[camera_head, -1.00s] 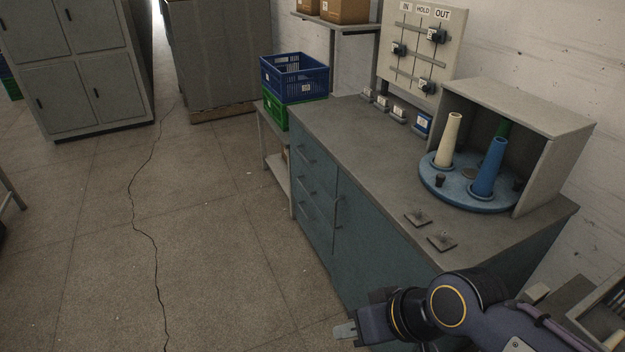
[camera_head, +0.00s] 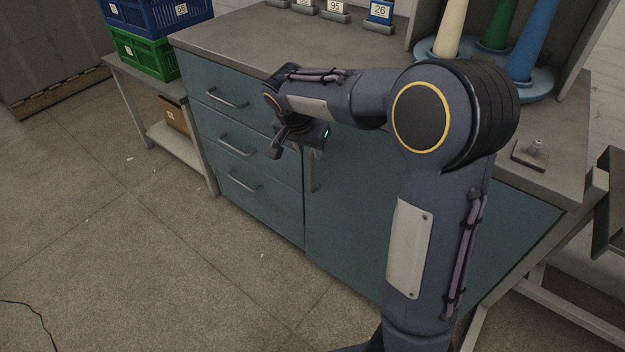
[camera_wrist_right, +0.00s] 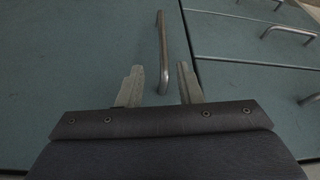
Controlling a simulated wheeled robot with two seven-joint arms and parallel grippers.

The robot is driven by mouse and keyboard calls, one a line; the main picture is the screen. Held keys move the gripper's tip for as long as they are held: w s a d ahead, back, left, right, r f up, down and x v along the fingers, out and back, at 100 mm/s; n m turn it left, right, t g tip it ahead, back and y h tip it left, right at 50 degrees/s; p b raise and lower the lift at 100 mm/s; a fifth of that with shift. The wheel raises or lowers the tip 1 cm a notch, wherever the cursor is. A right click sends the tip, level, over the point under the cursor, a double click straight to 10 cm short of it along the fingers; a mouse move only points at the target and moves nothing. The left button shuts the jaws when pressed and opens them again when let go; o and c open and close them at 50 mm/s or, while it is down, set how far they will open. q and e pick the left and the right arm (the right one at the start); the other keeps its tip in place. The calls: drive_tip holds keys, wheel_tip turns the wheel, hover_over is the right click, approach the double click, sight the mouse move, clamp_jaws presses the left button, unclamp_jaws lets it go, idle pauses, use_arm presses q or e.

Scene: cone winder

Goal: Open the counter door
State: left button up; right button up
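The counter door (camera_head: 350,235) is a teal panel to the right of the drawers and looks closed. Its upright metal bar handle (camera_head: 314,172) is near the door's left edge, partly hidden by my right gripper (camera_head: 292,143). In the right wrist view, the door (camera_wrist_right: 80,60) fills the left and the handle (camera_wrist_right: 164,50) runs down the middle. My right gripper (camera_wrist_right: 160,68) is open there, its two pale fingers apart. The handle's near end shows between them, with gaps on both sides. My left gripper is not in view.
Several drawers with bar handles (camera_head: 238,150) sit left of the door. The grey countertop (camera_head: 235,40) holds a blue turntable with cones at the back right. Blue and green crates (camera_head: 145,55) stand on a side shelf. The floor in front is clear.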

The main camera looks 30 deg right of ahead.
sight(311, 159)
drive_tip(key=x, duration=0.2)
drive_tip(key=b+x, duration=0.1)
drive_tip(key=x, duration=0.2)
drive_tip(key=b+x, duration=0.1)
drive_tip(key=x, duration=0.2)
drive_tip(key=shift+w, duration=0.25)
clamp_jaws()
